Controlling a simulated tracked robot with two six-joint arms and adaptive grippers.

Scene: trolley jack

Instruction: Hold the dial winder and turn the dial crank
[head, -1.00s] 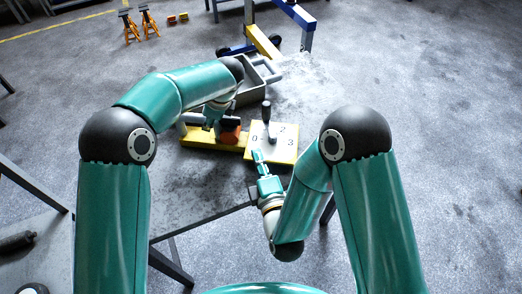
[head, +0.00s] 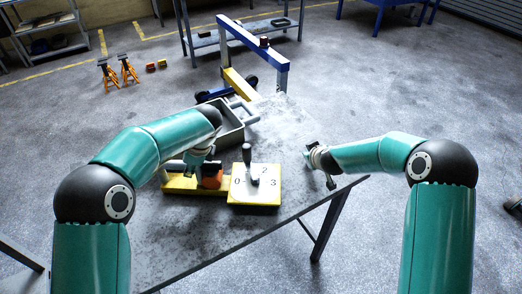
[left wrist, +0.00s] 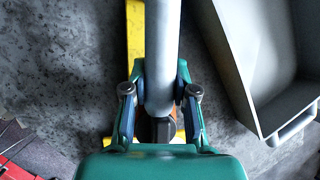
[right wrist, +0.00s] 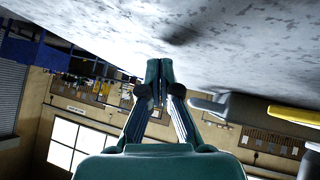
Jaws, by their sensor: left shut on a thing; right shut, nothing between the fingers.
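The dial winder has a yellow base (head: 180,185) with an orange block (head: 212,176) and a white dial plate (head: 258,190) marked with numbers; 0, 2 and 3 show. The dark dial crank (head: 247,156) stands up from the plate with its knob towards the back. My left gripper (head: 196,166) is shut on the winder's grey bar (left wrist: 163,40), left of the dial; the left wrist view shows its fingers (left wrist: 160,98) on both sides of it. My right gripper (head: 310,149) is shut and empty, right of the dial and apart from the crank; its fingers (right wrist: 160,75) meet.
A grey tray (head: 231,131) stands behind the winder on the grey table (head: 205,235). The table is clear between the dial and its right edge. A blue and yellow frame (head: 252,44) and orange jack stands (head: 108,75) stand on the floor beyond.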

